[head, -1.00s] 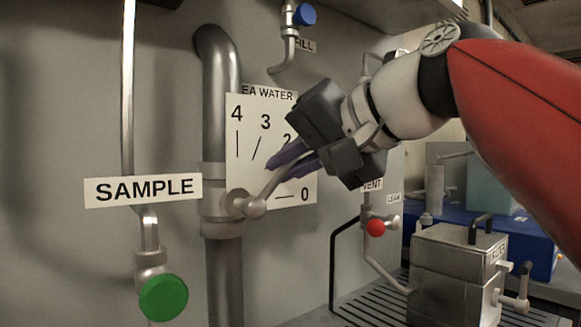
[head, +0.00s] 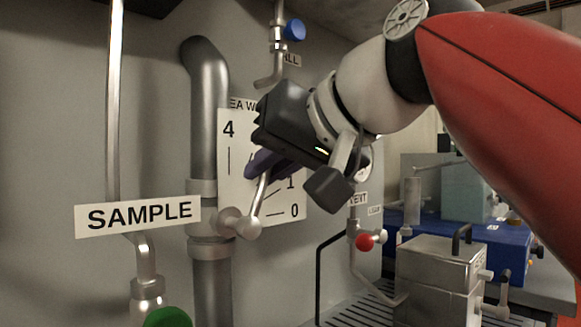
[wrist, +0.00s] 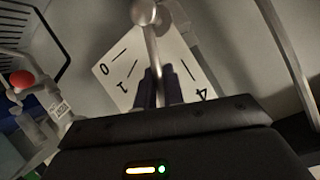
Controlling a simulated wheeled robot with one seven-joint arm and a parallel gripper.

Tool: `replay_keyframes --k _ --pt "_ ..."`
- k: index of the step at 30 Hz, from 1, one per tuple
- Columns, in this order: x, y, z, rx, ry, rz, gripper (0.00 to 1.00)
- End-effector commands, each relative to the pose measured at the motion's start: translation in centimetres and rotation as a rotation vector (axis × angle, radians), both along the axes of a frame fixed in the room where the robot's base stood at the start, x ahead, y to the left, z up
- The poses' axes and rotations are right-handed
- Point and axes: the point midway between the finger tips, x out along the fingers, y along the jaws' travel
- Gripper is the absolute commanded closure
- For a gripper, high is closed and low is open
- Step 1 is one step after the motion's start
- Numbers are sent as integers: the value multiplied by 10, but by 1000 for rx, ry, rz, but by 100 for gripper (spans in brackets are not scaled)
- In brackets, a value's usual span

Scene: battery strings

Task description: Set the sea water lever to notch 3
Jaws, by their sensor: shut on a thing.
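The sea water lever (head: 261,196) is a thin metal rod on a round hub at the grey vertical pipe. It tilts steeply up, leaning slightly right, in front of the white numbered plate (head: 232,185). My gripper (head: 262,168) has its purple fingers closed around the rod's outer part. In the wrist view the lever (wrist: 152,45) runs from its hub down between the fingers (wrist: 158,76). Numbers 4, 1 and 0 show; the gripper hides 2 and 3. The lever lies between the 1 and 4 marks; its exact notch cannot be read.
A SAMPLE label (head: 138,215) and a green knob (head: 168,318) are at left. A blue knob (head: 295,29) hangs above, and a red vent knob (head: 364,241) is at lower right. A metal box (head: 440,275) stands on the slatted surface at right.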

Motion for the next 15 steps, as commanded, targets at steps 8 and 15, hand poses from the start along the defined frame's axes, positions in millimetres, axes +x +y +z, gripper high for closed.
replay_keyframes --k 8,15 --pt "0 0 0 -1 1 0 82" --pt "0 0 0 0 1 0 69"
